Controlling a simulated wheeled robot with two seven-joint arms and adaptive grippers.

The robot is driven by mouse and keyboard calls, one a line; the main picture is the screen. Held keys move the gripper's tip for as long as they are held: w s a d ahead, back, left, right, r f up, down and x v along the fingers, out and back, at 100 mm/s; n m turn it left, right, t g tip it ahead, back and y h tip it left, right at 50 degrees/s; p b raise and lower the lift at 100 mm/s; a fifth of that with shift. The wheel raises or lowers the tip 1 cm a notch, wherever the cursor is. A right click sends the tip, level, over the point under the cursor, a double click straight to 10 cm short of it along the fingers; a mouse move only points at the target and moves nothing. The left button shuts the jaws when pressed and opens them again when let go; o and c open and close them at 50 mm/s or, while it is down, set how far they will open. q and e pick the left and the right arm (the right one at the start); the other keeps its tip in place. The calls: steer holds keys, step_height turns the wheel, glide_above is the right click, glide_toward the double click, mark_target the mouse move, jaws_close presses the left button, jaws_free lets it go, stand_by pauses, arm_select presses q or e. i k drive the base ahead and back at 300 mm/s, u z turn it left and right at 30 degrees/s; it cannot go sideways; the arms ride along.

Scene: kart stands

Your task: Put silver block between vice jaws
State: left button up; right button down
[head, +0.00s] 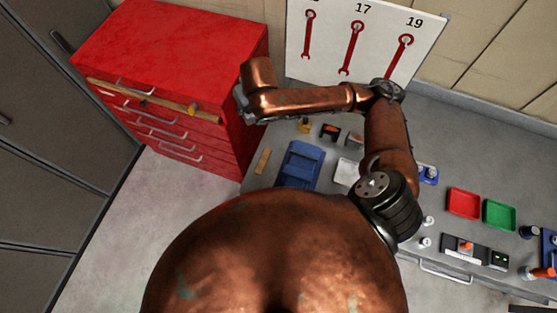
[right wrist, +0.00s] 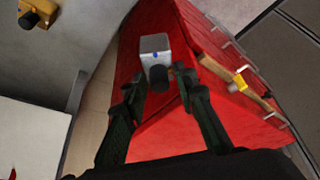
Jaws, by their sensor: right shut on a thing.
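My right gripper (right wrist: 160,84) is around a black knob on the silver block (right wrist: 155,48), which has a small blue mark; contact between fingertips and knob is not clear to see. In the head view my right gripper (head: 244,103) is up beside the red cabinet, and the block cannot be made out there. The blue vice (head: 301,163) sits on the grey workbench, to the right of and below the gripper in the picture. The gap between its jaws is too small to judge. My left gripper is not in view.
The red cabinet (head: 170,55) stands left of the bench, with a long wooden-handled tool (head: 150,97) along its front edge. Small blocks (head: 330,131) stand behind the vice. Red (head: 464,203) and green (head: 499,214) trays lie farther right. A wrench board (head: 365,40) is behind.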

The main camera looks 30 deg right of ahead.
mark_target(301, 165)
steer(key=u, duration=1.15)
steer(key=k, duration=0.8)
steer(key=z, duration=0.65)
